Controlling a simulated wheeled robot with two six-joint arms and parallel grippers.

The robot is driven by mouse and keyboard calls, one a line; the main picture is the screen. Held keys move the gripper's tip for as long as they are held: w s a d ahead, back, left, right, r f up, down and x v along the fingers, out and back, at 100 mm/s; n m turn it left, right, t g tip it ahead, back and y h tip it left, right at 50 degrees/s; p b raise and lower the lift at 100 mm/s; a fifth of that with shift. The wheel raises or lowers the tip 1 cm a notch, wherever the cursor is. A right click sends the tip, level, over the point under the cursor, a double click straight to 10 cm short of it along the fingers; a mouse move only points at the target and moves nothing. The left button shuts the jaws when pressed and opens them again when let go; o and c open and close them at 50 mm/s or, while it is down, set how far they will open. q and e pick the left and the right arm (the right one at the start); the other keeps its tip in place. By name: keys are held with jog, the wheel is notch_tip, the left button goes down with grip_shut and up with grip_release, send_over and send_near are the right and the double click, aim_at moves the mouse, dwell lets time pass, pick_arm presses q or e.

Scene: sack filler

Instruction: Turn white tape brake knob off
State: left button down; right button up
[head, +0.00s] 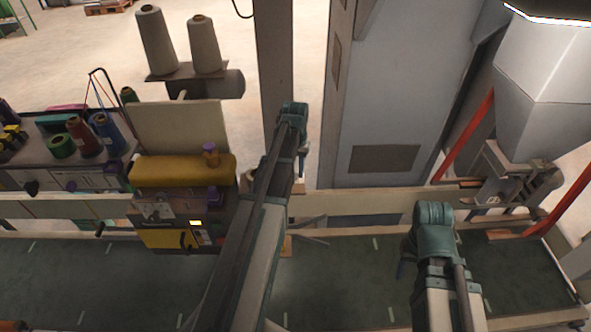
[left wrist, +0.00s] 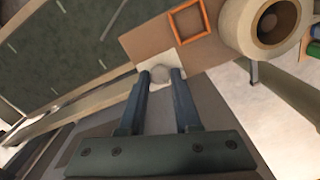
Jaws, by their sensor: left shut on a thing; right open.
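The tape brake knob (left wrist: 160,74) is a small round grey knob on a white plate (left wrist: 147,73), fixed to a brown panel (left wrist: 150,40). My left gripper (left wrist: 161,77) is shut on the knob, one fingertip at each side of it. The white tape roll (left wrist: 240,25) sits beyond, at the upper right of the left wrist view. In the head view my left gripper (head: 302,165) hangs at the post, right of the yellow machine; the knob is hidden there. My right gripper (head: 402,268) is over the dark green conveyor belt, empty and open.
An orange square frame (left wrist: 189,20) is on the brown panel near the tape roll. The yellow sewing machine (head: 185,172) stands left of my left arm, with thread cones (head: 157,40) above. A grey cabinet (head: 395,90) stands behind. The conveyor belt (head: 340,275) is clear.

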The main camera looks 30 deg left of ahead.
pick_arm(q)
jog(key=n, duration=0.5)
jog(key=shift+n, duration=2.4)
jog(key=c, duration=0.6)
grip_release()
jog(key=shift+r, duration=0.1)
notch_tip(320, 180, up, 14)
jog(key=p, duration=1.3)
jog(key=shift+f+p, duration=0.2)
jog(key=shift+p, duration=0.2)
